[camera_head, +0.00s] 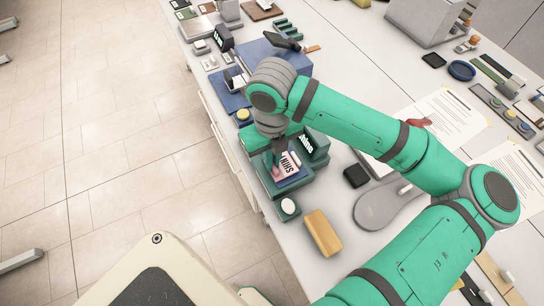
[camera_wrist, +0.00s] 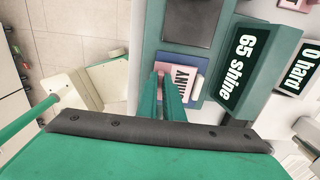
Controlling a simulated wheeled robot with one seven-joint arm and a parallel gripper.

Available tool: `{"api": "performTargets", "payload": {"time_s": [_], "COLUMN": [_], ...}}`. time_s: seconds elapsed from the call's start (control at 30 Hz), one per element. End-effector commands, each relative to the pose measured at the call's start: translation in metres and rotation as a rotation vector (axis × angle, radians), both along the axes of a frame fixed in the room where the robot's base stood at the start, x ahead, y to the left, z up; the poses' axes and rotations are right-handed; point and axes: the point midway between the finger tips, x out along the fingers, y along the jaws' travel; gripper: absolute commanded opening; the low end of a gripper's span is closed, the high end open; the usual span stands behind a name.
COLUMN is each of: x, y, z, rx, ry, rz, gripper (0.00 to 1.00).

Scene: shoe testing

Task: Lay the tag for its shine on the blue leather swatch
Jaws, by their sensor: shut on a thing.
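The tag (camera_head: 290,166) is a white card with a pink end, and dark letters on it read about "SHINY". In the wrist view the tag (camera_wrist: 184,84) lies between my fingertips. My gripper (camera_wrist: 172,78) is shut on its pink end. The blue leather swatch (camera_wrist: 201,70) shows as a blue border around the tag, which covers its middle. In the head view my gripper (camera_head: 278,152) points down over the swatch in its green tray. I cannot tell whether the tag touches the swatch.
A green meter (camera_wrist: 248,62) reading "65 shine" stands close beside the swatch. Another display (camera_wrist: 297,68) reads "0 hard". A round white button (camera_head: 289,206) and a tan block (camera_head: 322,233) are in front.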

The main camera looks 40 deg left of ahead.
Motion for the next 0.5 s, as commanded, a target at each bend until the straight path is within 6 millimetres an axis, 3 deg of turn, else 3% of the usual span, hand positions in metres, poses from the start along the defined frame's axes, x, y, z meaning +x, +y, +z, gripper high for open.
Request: {"api": "performTargets", "payload": {"time_s": [0.33,0.43,0.5], "x": [-0.0004,-0.0003,-0.0003], "y": [-0.0002,-0.0001,-0.0001], "z": [-0.0076,-0.0074,-0.0073], "rx": [-0.001,-0.001,0.0], "ry": [0.001,0.0,0.0], "rz": [0.0,0.0,0.0], "gripper": [0.0,0.28,0.29]}}
